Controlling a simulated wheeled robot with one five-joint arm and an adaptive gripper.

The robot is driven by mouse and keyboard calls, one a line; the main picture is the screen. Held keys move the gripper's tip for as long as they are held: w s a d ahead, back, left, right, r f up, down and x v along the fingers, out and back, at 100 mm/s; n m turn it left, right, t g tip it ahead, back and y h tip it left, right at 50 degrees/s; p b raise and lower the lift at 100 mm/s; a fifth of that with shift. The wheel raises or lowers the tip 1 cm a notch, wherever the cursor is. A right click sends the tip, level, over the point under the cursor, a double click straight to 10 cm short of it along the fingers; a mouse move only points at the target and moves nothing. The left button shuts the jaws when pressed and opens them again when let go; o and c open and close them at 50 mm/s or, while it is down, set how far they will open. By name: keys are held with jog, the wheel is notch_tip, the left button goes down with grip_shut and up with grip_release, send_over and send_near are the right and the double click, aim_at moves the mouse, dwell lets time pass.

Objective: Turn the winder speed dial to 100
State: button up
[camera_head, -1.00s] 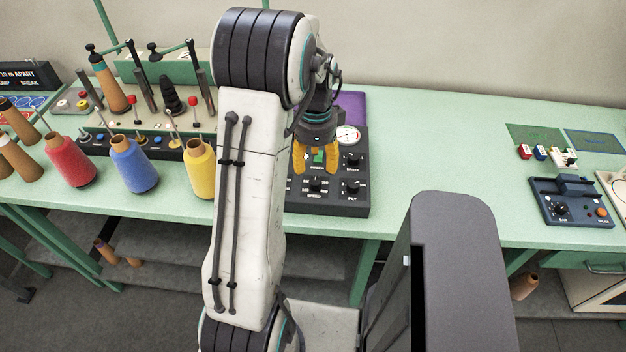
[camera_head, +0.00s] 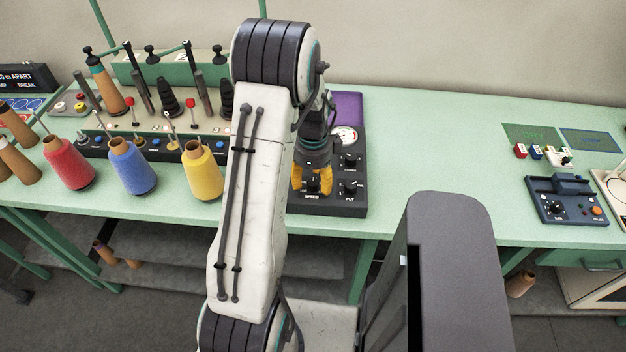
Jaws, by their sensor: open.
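The winder speed dial (camera_head: 313,187) is a small black knob at the front of a dark control panel (camera_head: 345,209), above a label that seems to read SPEED. My gripper (camera_head: 312,186), with yellow-orange fingers, points down at this dial. It is open, with one finger on the left and one on the right of the knob. I cannot tell whether the fingers touch it. The fingers hide much of the dial and its scale, so its setting cannot be read.
A second knob labelled PLY (camera_head: 350,187) sits close on the right, with another knob behind it. A round gauge (camera_head: 345,136) is at the back of the panel. A yellow cone (camera_head: 203,172) stands left of my arm. The bench on the right is mostly clear.

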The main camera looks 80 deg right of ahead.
jog(key=shift+f, duration=0.3)
jog(key=shift+c, duration=0.3)
grip_shut()
